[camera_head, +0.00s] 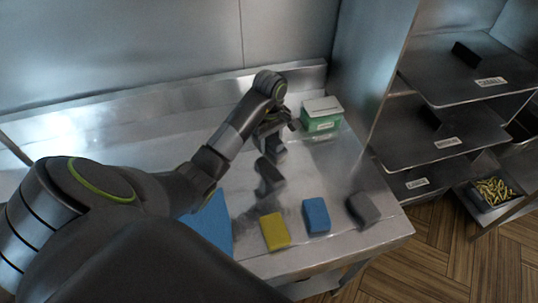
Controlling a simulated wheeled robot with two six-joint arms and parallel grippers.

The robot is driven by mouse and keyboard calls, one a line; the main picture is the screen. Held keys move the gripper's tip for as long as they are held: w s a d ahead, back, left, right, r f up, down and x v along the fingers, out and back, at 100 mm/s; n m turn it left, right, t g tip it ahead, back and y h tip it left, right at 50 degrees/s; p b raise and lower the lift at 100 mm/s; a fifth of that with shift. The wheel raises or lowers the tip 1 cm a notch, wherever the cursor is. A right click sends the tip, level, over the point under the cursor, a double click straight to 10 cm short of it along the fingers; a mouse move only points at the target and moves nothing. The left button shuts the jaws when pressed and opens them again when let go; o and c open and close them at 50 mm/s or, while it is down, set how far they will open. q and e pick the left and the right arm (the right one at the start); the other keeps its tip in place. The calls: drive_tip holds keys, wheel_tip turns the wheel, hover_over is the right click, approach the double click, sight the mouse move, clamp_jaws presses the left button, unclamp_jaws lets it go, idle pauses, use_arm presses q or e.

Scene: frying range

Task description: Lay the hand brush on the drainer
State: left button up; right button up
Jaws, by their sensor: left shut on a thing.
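My left gripper (273,138) points down over the steel counter and is shut on a dark grey, curved piece (268,177), which looks like the hand brush. The piece hangs just below the fingers; I cannot tell if its lower end touches the counter. The fingertips are partly hidden by the wrist. A blue flat panel (211,226) lies left of the yellow block, partly covered by my left arm. I cannot tell which surface is the drainer. My right gripper is out of view.
A yellow block (275,231), a blue block (316,215) and a grey curved block (362,209) line the counter's front (340,248). A green box with a white lid (321,118) stands at the back right. Labelled steel shelves (455,125) stand to the right.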

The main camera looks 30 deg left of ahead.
sight(270, 149)
use_arm(q)
drive_tip(key=shift+f+b, duration=0.6)
drive_tip(key=shift+f, duration=0.25)
drive_tip(key=shift+f+p, duration=0.5)
drive_tip(key=shift+f, duration=0.7)
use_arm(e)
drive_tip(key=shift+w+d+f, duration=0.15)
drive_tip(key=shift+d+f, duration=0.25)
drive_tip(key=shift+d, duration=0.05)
use_arm(q)
drive_tip(key=shift+f, duration=0.1)
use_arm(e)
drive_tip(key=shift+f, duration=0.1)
use_arm(q)
drive_tip(key=shift+f+b, duration=0.15)
drive_tip(key=shift+b, duration=0.15)
drive_tip(key=o, duration=1.1)
drive_tip(key=shift+o, duration=0.2)
drive_tip(key=shift+r, duration=0.25)
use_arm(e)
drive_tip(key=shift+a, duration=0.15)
